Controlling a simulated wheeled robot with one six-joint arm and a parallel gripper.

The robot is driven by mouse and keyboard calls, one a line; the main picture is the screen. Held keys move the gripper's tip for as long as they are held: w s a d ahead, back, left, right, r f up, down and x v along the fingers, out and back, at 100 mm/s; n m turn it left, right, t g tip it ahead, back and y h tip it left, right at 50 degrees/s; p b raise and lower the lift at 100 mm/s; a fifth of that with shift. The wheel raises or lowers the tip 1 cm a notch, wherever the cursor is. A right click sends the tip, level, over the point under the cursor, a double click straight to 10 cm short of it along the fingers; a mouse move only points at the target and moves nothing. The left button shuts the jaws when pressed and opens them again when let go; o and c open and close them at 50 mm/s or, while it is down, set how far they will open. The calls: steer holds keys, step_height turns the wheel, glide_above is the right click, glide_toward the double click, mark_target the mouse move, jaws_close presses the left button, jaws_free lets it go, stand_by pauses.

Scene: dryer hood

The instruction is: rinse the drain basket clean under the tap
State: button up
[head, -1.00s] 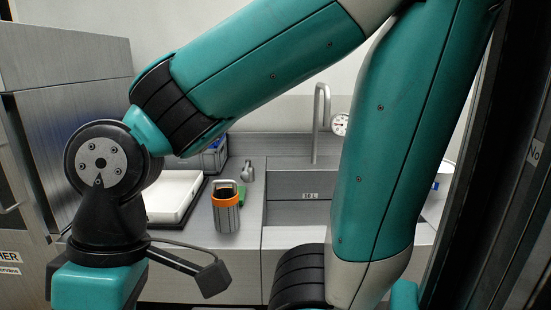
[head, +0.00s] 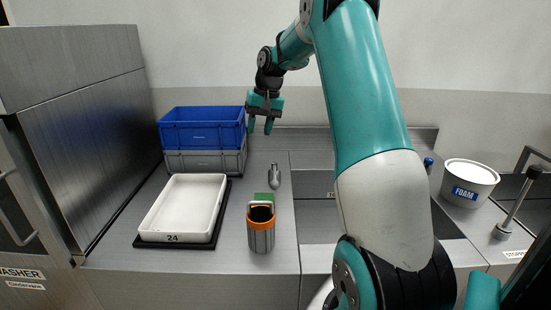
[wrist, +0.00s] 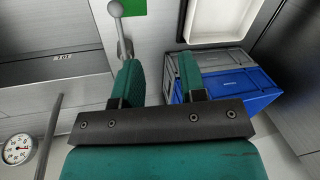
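The drain basket appears to be the grey ribbed cylinder with an orange rim (head: 261,235), standing upright on the steel counter left of the sink. Its inside looks dark; I cannot tell what is in it. The sink (head: 318,207) is partly hidden by my arm. The tap is hidden in the head view; a grey pipe, likely the tap, shows in the wrist view (wrist: 48,135).
A white tray (head: 150,226) lies left of the basket. A blue crate (head: 203,129) sits on a grey crate (head: 205,161) behind it. A small grey fitting (head: 274,178) and a green item (head: 263,197) are behind the basket. A FOAM tub (head: 470,180) stands right. A gauge (wrist: 18,148) shows.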

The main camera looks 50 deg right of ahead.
mark_target(275, 174)
steer(key=s+d+f+m, duration=0.1)
steer(key=s+d+m, duration=0.15)
steer(key=d, duration=0.75)
steer(key=shift+h, duration=0.3)
steer(key=w+f+p, duration=0.1)
steer(key=f, duration=0.4)
steer(key=w+a+f+p, duration=0.1)
steer(key=f+p, duration=0.1)
steer(key=f, duration=0.4)
steer(key=w+a+f+p, duration=0.1)
steer(key=f, duration=0.5)
steer(key=shift+a, duration=0.2)
jaws_close()
